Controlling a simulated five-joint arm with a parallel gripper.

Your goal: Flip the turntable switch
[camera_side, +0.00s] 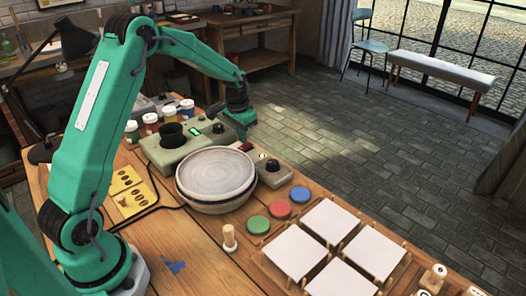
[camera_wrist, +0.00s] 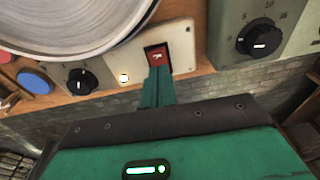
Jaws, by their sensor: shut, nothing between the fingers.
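The turntable (camera_side: 215,175) is a round pale grey disc on the wooden table in the side view. Its edge also shows at the top left of the wrist view (camera_wrist: 70,22). The red switch (camera_wrist: 156,55) sits in a dark frame on a cream plate (camera_wrist: 181,45) beside the turntable. A dark red bit of it shows in the side view (camera_side: 243,147). My gripper (camera_wrist: 159,72) is shut and empty, its green fingertips right at the lower edge of the switch. I cannot tell whether they touch it. In the side view my gripper (camera_side: 241,120) hangs behind the turntable.
A grey-green box with a black knob (camera_wrist: 260,40) stands right of the switch in the wrist view. A smaller knob box (camera_wrist: 82,80) is at its left. Paint jars (camera_side: 169,113), coloured discs (camera_side: 280,209) and white tiles (camera_side: 328,221) stand on the table.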

